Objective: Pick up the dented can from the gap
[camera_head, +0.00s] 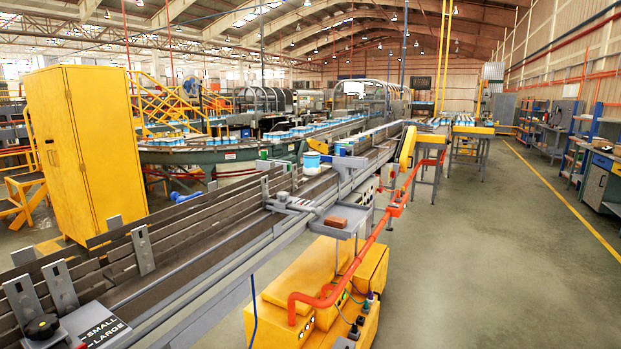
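A single white and blue can (312,163) stands on the conveyor line (265,212) between the guide rails, near the middle of the view. It is too small to tell whether it is dented. Several more blue-topped cans (300,132) stand on the green curved conveyor (205,153) behind it. I cannot make out a can lying in a gap. Neither of my grippers is in view.
A yellow cabinet (90,150) stands at the left. An orange pipe (375,240) and a yellow machine housing (300,290) run along the conveyor's right side. A knob (42,326) and a size label sit at lower left. The floor (500,250) at right is clear.

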